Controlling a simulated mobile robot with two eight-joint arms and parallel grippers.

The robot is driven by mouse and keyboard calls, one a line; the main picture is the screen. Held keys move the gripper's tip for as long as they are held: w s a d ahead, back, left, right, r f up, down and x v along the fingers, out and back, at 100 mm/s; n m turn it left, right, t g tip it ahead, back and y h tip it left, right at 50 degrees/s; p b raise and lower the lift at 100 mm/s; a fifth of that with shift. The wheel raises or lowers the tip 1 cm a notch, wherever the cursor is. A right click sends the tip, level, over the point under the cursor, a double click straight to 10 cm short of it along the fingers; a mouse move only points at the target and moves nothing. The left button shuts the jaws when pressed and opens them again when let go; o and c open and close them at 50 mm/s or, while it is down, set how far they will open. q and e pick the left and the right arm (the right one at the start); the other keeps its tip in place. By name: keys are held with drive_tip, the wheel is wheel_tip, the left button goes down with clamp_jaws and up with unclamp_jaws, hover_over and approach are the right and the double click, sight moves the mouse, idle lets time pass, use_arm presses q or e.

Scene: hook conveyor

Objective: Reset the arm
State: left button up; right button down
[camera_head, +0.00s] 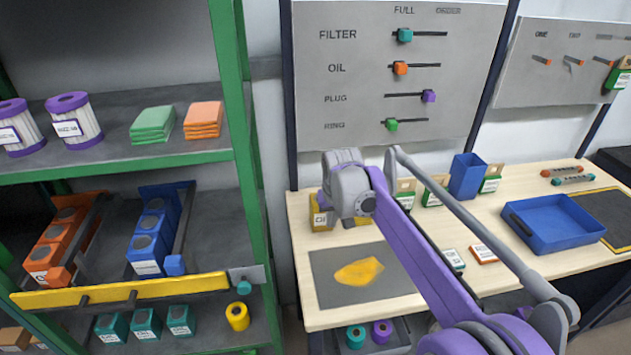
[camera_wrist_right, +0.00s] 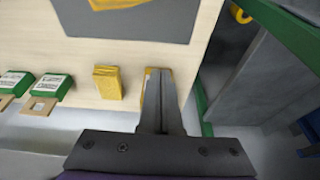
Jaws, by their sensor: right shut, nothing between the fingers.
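My right arm (camera_head: 410,235), purple and grey, comes in from the lower right in the head view and reaches over the wooden worktable (camera_head: 300,285). Its grey wrist is above the back left of the table, and the fingertips cannot be made out there. In the right wrist view my right gripper (camera_wrist_right: 163,72) is shut and empty. Its fingers overlap a yellow box in the picture; I cannot tell whether they touch it. Another yellow box (camera_wrist_right: 107,82) stands apart beside the fingers. My left gripper is not in view.
A green-framed shelf (camera_head: 243,130) with boxes and filters stands left of the table. A slider board (camera_head: 350,75) is behind my wrist. A blue tray (camera_head: 575,240) and a blue bin (camera_head: 467,176) are on the table's right. A grey mat (camera_head: 325,265) holds a yellow patch.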

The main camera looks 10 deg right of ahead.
drive_tip(key=s+d+t, duration=0.1)
drive_tip(key=s+d, duration=0.2)
drive_tip(key=s, duration=1.4)
drive_tip(key=s+d+f, duration=0.1)
drive_tip(key=s+f, duration=0.3)
drive_tip(key=s, duration=0.4)
drive_tip(key=s+f+t, duration=0.1)
drive_tip(key=s+f, duration=0.3)
drive_tip(key=s, duration=0.4)
drive_tip(key=shift+s+d+p, duration=0.3)
drive_tip(key=shift+s+d, duration=0.05)
drive_tip(key=shift+d, duration=0.05)
